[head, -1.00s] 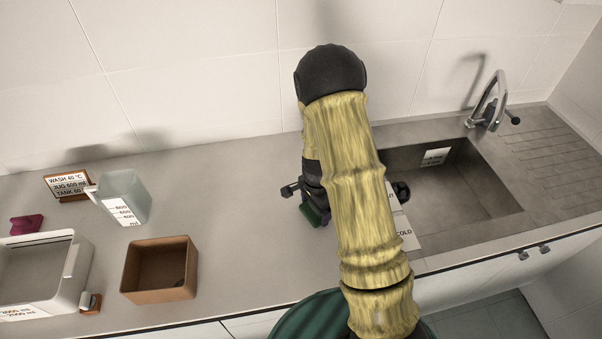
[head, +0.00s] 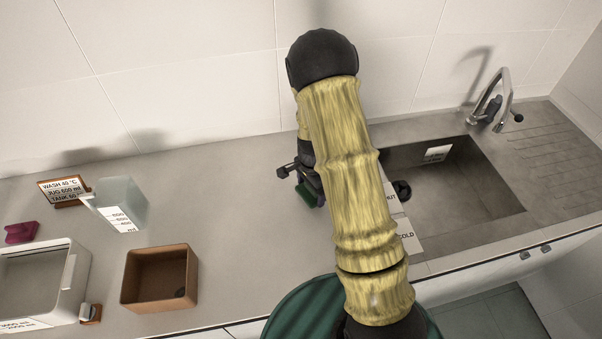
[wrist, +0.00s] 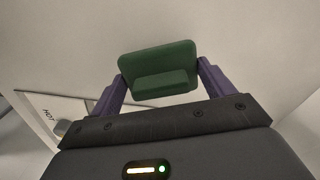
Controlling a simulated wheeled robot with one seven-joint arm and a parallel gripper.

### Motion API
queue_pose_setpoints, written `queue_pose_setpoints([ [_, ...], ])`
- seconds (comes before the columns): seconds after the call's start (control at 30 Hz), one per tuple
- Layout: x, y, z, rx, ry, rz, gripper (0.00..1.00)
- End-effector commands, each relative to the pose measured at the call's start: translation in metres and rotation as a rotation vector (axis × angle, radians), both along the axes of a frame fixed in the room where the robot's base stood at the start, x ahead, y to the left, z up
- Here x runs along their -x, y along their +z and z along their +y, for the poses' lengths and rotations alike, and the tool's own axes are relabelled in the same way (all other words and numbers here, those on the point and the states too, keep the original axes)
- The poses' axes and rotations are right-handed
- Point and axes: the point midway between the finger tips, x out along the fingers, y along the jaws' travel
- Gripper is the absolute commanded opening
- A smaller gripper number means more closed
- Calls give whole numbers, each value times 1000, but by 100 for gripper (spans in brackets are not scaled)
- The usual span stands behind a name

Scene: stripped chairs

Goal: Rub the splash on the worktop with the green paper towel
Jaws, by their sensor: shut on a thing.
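My gripper (head: 306,187) is at the end of the yellow-sleeved arm, over the worktop (head: 238,205) to the left of the sink. It is shut on the green paper towel (head: 307,194), which looks like a thick folded pad. In the wrist view the towel (wrist: 158,66) sits between the two purple fingers, with pale worktop beyond it. I cannot tell whether the towel touches the worktop. I see no splash in either view; the arm hides part of the worktop.
The sink (head: 455,195) with its tap (head: 491,100) is at the right, beside HOT and COLD labels. A brown box (head: 160,277), a clear jug (head: 122,204), a white tank (head: 77,285), a sign (head: 62,190) and a magenta item (head: 21,232) stand at the left. The worktop between is clear.

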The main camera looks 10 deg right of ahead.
Motion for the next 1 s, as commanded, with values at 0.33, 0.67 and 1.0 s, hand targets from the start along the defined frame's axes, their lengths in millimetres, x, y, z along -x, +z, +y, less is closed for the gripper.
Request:
queue_pose_setpoints([
  [0.33,1,33,-3,0,-5,2,59],
  [0.67,1,58,-3,-1,-6,4,59],
  [1.0,1,59,-3,-1,-7,4,59],
])
